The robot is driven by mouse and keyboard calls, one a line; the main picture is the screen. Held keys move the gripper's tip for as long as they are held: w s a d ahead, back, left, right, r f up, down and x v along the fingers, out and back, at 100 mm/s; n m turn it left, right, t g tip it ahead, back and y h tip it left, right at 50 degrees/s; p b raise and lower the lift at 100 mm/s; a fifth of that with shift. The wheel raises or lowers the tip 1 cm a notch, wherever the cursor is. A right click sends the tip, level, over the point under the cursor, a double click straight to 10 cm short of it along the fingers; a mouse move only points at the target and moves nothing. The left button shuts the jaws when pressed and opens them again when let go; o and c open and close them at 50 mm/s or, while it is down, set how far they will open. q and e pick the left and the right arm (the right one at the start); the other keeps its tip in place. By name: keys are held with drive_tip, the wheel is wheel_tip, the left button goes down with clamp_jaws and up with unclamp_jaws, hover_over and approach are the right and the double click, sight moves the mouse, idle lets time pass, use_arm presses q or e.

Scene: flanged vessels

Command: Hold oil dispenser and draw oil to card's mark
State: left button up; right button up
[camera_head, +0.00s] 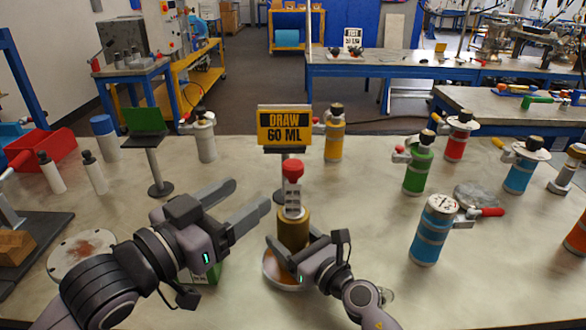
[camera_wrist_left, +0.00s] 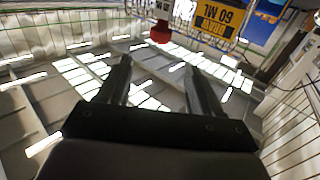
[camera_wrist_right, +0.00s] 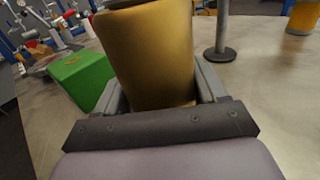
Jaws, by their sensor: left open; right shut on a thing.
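The oil dispenser (camera_head: 293,229) is a brass-coloured cylinder with a grey pump neck and a red knob (camera_head: 292,170) on top. It stands upright on a round pale base at the front middle of the table. My right gripper (camera_head: 275,255) is shut on its lower body; the brass body (camera_wrist_right: 152,58) fills the space between the fingers in the right wrist view. My left gripper (camera_head: 250,202) is open and empty, to the left of the pump neck. The red knob (camera_wrist_left: 160,32) lies beyond its fingertips in the left wrist view. The yellow card (camera_head: 284,127) behind reads DRAW 60 ML.
A green block (camera_wrist_right: 83,80) stands beside the dispenser, mostly hidden by my left arm in the head view. A green card on a stand (camera_head: 146,122) is at left. Several coloured flanged vessels, including a blue one (camera_head: 432,232), stand at right. White bottles (camera_head: 94,171) are at left.

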use_arm(q)
drive_tip(key=shift+v, duration=1.7)
use_arm(e)
drive_tip(key=o, duration=1.4)
